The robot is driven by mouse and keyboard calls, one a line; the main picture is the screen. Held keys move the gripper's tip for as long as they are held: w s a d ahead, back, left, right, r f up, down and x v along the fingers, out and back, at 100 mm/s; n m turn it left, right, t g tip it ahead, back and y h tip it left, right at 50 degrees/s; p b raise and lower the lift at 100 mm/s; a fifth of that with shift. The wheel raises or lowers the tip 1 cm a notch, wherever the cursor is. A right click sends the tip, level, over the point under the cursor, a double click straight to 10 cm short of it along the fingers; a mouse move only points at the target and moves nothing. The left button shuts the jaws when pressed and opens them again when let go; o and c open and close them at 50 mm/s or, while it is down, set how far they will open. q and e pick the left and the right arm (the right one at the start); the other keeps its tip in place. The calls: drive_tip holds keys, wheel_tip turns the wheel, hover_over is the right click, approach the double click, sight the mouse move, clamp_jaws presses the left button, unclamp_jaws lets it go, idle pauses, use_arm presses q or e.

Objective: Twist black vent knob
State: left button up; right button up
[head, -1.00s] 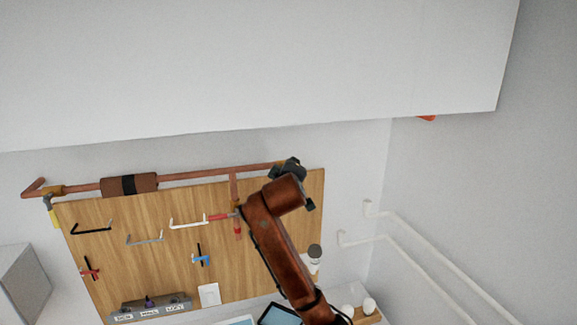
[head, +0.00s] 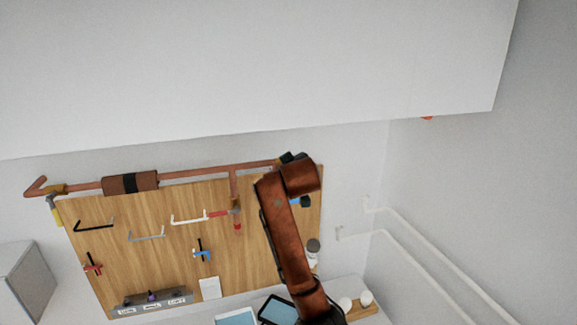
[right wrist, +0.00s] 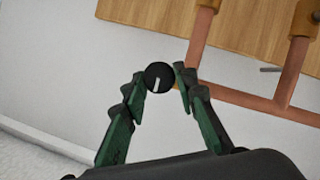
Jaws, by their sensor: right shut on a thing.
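The black knob (right wrist: 157,77), round with a white pointer line, shows in the right wrist view between the fingertips of my right gripper (right wrist: 159,79). Its green and black fingers are shut on it, one on each side. The pointer line runs nearly upright in that view. In the head view, my brown right arm rises from the bottom, and its wrist hides most of the gripper and the knob. My left gripper is in neither view.
A copper pipe (head: 197,174) runs along the top of a wooden tool board (head: 165,215) with hooks and tools. White pipes (head: 436,263) run along the right wall. A large white overhead panel (head: 250,70) spans the top. Tablets (head: 278,310) lie below the board.

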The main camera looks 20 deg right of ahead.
drive_tip(key=shift+f, duration=0.15)
drive_tip(key=o, duration=1.1)
drive_tip(key=shift+s, duration=0.1)
drive_tip(key=v, duration=1.2)
